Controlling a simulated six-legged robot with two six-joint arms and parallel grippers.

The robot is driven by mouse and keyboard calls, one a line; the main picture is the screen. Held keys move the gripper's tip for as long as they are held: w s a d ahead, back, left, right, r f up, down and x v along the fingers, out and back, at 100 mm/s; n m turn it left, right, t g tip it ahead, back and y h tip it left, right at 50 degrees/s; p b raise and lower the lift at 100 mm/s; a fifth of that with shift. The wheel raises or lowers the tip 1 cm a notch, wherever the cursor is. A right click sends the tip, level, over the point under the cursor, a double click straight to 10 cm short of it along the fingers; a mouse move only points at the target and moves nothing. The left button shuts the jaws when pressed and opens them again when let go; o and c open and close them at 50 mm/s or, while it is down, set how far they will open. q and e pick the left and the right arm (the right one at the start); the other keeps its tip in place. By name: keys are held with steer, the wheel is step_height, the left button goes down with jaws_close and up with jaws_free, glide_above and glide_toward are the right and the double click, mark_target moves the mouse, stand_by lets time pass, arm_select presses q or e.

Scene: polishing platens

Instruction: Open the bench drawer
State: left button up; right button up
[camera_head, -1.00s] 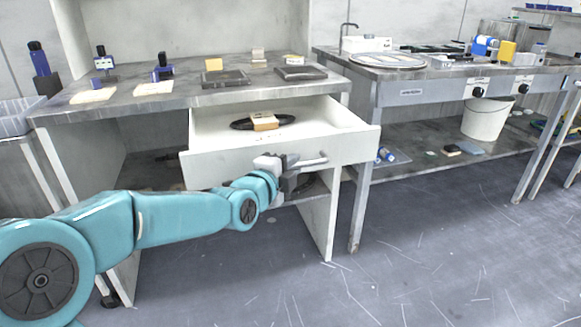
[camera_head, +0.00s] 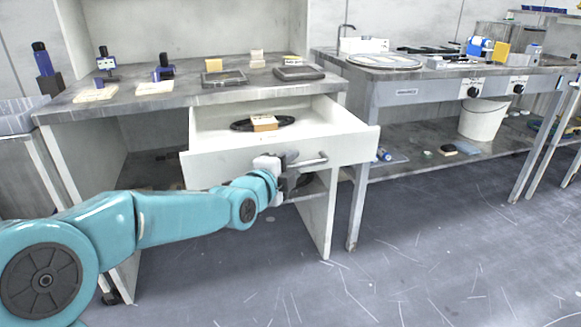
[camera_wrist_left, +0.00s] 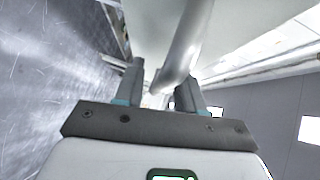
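The bench drawer (camera_head: 225,165) is white and stands well out from under the bench top, its inside showing from above. A bar handle (camera_head: 312,161) runs across its front. A tan block (camera_head: 264,122) and a dark ring (camera_head: 241,125) lie in the drawer. My right gripper is not in view.
The bench top (camera_head: 200,97) holds dark plates, pale pads and small blue-black tools. A steel table (camera_head: 410,92) with a disc and knobs stands to the right. A white bucket (camera_head: 482,120) is on its lower shelf. The floor in front is clear.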

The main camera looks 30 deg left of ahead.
arm_select(q)
steer(key=s+d+r+p, duration=0.1)
steer(key=s+r+p, duration=0.1)
steer(key=s, duration=1.4)
steer(key=shift+r, duration=0.15)
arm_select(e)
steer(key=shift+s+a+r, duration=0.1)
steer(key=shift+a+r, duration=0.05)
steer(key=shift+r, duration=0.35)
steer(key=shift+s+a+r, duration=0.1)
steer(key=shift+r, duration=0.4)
arm_select(q)
steer(key=shift+d, duration=0.1)
